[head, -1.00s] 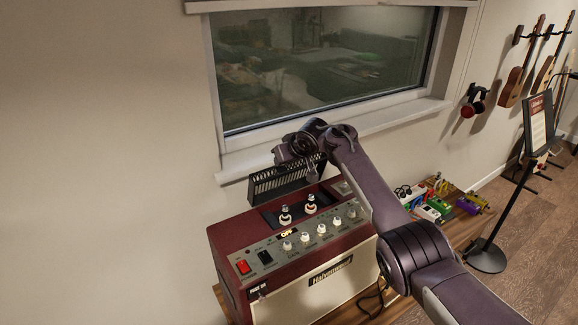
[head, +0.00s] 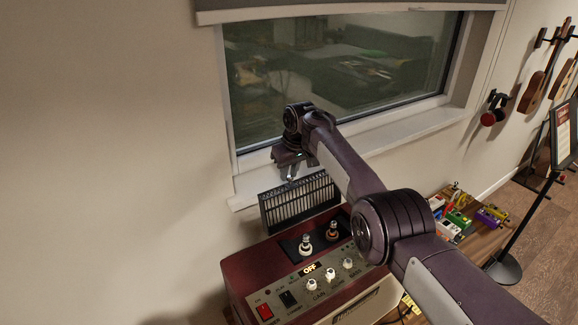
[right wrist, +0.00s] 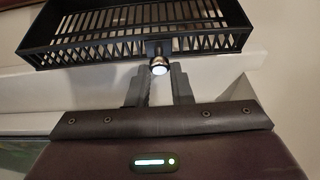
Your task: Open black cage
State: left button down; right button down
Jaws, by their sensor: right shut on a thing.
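The black cage (head: 300,207) is a slotted box-like cover standing raised at the back of the dark red amplifier (head: 250,277), in front of the window sill. Its slatted face shows in the head view, tilted up off the amplifier top. Two tubes (head: 306,243) stand uncovered on the black panel in front of it. My right gripper (head: 291,170) is at the cage's upper edge. In the right wrist view my right gripper (right wrist: 160,85) is shut on the small round metal knob (right wrist: 160,66) of the cage (right wrist: 95,45). My left gripper is not in view.
The window sill (head: 400,132) and wall are close behind the cage. Knobs and a red switch (head: 265,311) line the amplifier's front panel. Several coloured pedals (head: 458,218) lie to the right on the wooden surface. A sign stand (head: 564,133) is at far right.

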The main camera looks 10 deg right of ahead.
jog(key=shift+w+r, duration=0.1)
jog(key=shift+r, duration=0.05)
jog(key=c, duration=1.5)
grip_release()
jog(key=shift+w+a, duration=0.1)
jog(key=shift+a, duration=0.05)
jog(key=shift+o, duration=1)
jog(key=shift+w+f, duration=0.15)
jog(key=shift+f, duration=0.05)
jog(key=shift+s+r, duration=0.2)
jog(key=shift+r, duration=0.2)
jog(key=b+v, duration=0.2)
jog(key=v, duration=0.3)
jog(key=shift+r, duration=0.35)
jog(key=shift+s+r, duration=0.1)
jog(key=shift+r, duration=0.45)
jog(key=shift+f, duration=0.1)
